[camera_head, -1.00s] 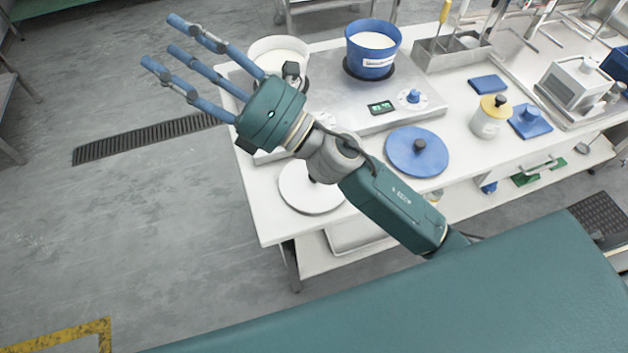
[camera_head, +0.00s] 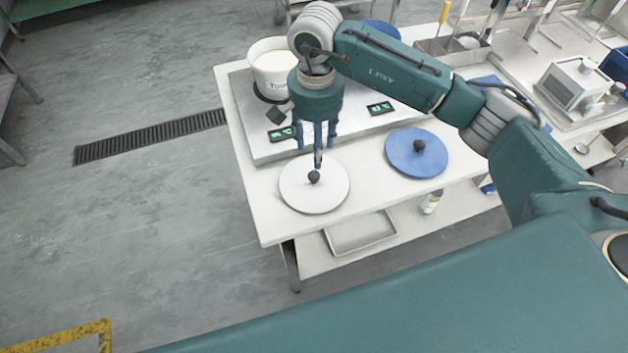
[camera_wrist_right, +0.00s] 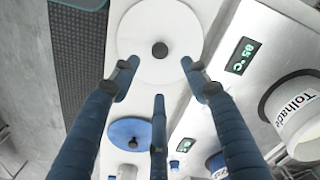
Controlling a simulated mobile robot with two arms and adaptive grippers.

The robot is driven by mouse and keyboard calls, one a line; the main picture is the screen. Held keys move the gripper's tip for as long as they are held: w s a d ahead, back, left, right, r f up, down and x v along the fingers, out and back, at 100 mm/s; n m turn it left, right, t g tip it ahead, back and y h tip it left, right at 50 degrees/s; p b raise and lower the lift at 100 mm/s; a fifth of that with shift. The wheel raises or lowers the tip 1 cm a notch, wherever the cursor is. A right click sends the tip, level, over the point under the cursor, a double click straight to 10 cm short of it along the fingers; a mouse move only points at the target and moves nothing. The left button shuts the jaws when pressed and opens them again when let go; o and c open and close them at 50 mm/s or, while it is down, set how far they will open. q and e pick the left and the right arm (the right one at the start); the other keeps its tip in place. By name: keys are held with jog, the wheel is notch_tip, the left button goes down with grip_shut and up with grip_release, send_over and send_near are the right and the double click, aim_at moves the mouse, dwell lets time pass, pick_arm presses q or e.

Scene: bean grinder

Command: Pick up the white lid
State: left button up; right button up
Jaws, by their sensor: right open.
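The white lid (camera_head: 320,197) is a flat round disc with a dark knob (camera_head: 314,177), lying on the white table near its left front corner. My right gripper (camera_head: 317,150) points down just behind and above the knob, with its blue fingers spread and nothing held. In the right wrist view the white lid (camera_wrist_right: 140,30) lies flat, its knob (camera_wrist_right: 160,49) just beyond the open fingers (camera_wrist_right: 160,75). Whether a fingertip touches the lid cannot be told. My left gripper is not in view.
A blue lid (camera_head: 400,160) lies to the right on the table (camera_head: 265,215). Behind the gripper, a white pot (camera_head: 270,60) stands on a steel cooker (camera_head: 250,130) with lit displays. My arm partly hides a blue pot (camera_head: 380,27).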

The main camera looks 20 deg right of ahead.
jog(key=p, duration=0.1)
send_over(314, 174)
notch_tip(314, 174, down, 4)
jog(key=shift+d+f, duration=0.15)
jog(key=shift+s+f+p, duration=0.1)
jog(key=shift+f+p, duration=0.15)
jog(key=shift+p, duration=0.05)
jog(key=f+p, duration=0.1)
jog(key=f, duration=0.2)
jog(key=shift+a+f+p, duration=0.2)
jog(key=shift+f+p, duration=0.15)
jog(key=shift+p, duration=0.05)
jog(key=shift+f, duration=0.5)
grip_shut()
